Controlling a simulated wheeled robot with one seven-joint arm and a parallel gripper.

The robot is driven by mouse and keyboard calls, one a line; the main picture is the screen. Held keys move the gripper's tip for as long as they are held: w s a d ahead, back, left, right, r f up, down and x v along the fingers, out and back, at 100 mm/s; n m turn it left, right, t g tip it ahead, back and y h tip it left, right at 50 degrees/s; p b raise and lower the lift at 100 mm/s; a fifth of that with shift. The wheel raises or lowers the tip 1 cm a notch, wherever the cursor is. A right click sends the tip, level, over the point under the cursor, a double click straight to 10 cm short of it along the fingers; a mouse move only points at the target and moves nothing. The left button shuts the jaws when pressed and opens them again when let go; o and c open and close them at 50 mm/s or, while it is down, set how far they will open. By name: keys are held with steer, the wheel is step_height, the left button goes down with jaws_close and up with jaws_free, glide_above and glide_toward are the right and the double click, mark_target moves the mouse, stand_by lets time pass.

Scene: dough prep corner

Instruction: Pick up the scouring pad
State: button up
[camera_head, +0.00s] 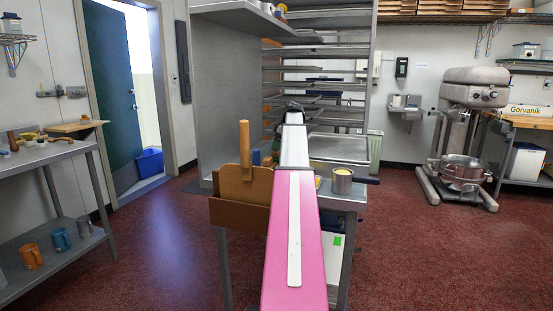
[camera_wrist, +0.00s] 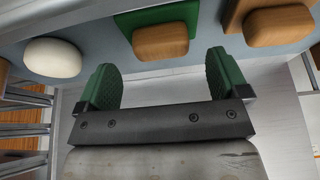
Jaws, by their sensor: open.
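My gripper (camera_wrist: 163,72) shows in the wrist view with its two green-padded fingers wide apart and nothing between them. Just beyond the fingertips is a flat green piece (camera_wrist: 183,14) with a brown rounded block (camera_wrist: 160,41) against it; I cannot tell for sure whether either is the scouring pad. A pale rounded object (camera_wrist: 52,58) lies to the left, and another brown block (camera_wrist: 268,25) to the right. In the head view my pink and white arm stretches forward over the small table, and I cannot make out a scouring pad there.
The small metal table (camera_head: 345,197) holds a metal pot (camera_head: 342,182) and wooden boards (camera_head: 243,186) at its left. A tall tray rack (camera_head: 338,148) stands behind. A shelf table with mugs (camera_head: 60,240) is at left, a mixer (camera_head: 468,130) at right. Red floor is open on both sides.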

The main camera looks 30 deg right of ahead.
steer(key=x, duration=0.3)
steer(key=shift+a+f, duration=0.15)
steer(key=shift+f, duration=0.2)
steer(key=shift+c, duration=0.2)
steer(key=c, duration=1)
steer(key=shift+r, duration=0.1)
step_height(320, 180, up, 10)
steer(key=shift+f, duration=0.1)
